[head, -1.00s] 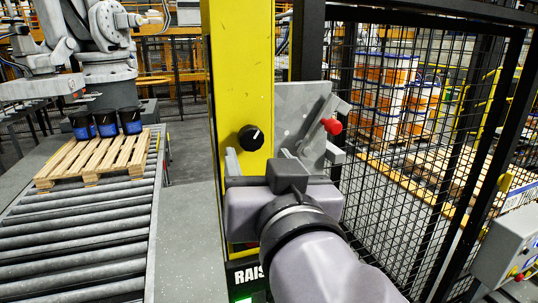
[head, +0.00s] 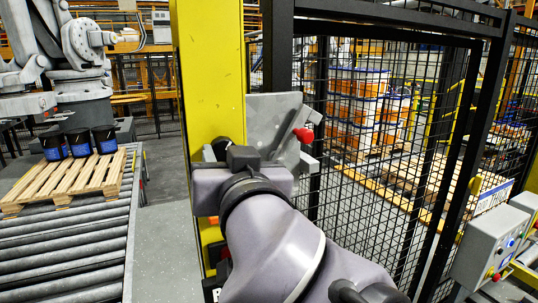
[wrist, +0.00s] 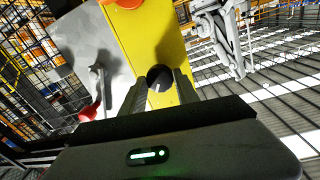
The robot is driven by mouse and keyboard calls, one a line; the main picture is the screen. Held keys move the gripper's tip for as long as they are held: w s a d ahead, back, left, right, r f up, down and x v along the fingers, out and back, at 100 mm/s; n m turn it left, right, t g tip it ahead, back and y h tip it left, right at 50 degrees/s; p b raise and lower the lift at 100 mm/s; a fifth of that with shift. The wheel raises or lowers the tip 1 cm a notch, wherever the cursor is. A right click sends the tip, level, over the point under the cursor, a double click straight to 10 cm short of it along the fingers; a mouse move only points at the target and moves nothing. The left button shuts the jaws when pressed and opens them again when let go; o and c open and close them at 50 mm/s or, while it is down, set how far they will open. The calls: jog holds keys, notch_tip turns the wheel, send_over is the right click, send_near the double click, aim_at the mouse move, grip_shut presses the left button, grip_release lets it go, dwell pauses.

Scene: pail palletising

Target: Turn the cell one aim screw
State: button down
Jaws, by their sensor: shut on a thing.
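The aim screw is a round black knob (wrist: 159,77) on the face of the yellow post (wrist: 150,35). In the wrist view my gripper (wrist: 161,82) has one finger on each side of the knob and is shut on it. In the head view the knob (head: 221,147) shows only in part, behind my wrist, on the yellow post (head: 212,70). Its pointer mark is hard to make out now.
A grey plate with a red-knobbed lever (head: 303,135) stands just right of the post. A black mesh fence (head: 400,150) closes the right side. At left, a pallet (head: 70,182) with black pails (head: 78,143) sits on a roller conveyor (head: 70,250).

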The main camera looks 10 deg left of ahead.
jog(key=m, duration=0.3)
jog(key=shift+p, duration=0.3)
jog(key=shift+m+g, duration=0.3)
jog(key=shift+m, duration=1.4)
jog(key=c, duration=0.9)
grip_release()
jog(key=shift+r, duration=0.1)
